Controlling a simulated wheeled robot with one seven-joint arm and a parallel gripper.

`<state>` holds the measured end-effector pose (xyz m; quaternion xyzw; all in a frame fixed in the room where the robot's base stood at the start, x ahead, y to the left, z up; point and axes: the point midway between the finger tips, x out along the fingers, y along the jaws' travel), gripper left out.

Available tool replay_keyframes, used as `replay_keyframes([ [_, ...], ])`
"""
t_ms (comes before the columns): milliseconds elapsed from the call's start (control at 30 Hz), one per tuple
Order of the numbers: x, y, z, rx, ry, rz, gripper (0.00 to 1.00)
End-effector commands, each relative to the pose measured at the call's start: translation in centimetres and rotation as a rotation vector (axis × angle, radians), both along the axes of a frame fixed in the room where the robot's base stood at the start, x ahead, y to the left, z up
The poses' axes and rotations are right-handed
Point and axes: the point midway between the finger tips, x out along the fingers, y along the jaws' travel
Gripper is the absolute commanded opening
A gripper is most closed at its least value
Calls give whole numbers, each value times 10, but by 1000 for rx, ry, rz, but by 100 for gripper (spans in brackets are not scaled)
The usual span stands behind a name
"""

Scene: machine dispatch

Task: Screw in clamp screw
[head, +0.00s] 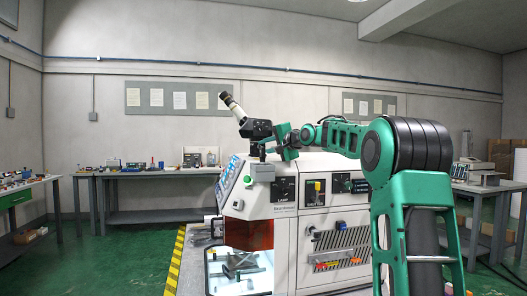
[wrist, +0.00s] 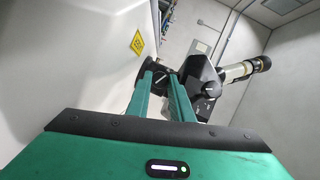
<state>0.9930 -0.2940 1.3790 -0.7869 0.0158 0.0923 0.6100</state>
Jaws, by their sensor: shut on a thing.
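My gripper (head: 280,138) is at the top of the white machine (head: 305,195), just right of the black microscope mount (head: 259,130). In the wrist view, my gripper (wrist: 160,70) has its two green fingers closed on a small dark piece at the mount, which appears to be the clamp screw. The fingertips hide most of it, and I cannot tell how deep it sits. The microscope (head: 234,105), a white and black tube, stands tilted on the mount; it also shows in the wrist view (wrist: 240,71).
The machine's front has a lit glass chamber (head: 240,270), switches and a vent grille. A yellow warning label (wrist: 137,43) is on the white surface left of my fingers. Workbenches (head: 150,170) stand along the walls. Green floor (head: 110,265) at the left is open.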

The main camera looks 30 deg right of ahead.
Motion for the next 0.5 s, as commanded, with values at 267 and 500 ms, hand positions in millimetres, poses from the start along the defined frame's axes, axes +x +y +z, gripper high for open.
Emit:
replay_keyframes([
  [267,0,-1,-4,2,8,0,0],
  [500,0,-1,-3,0,5,0,39],
])
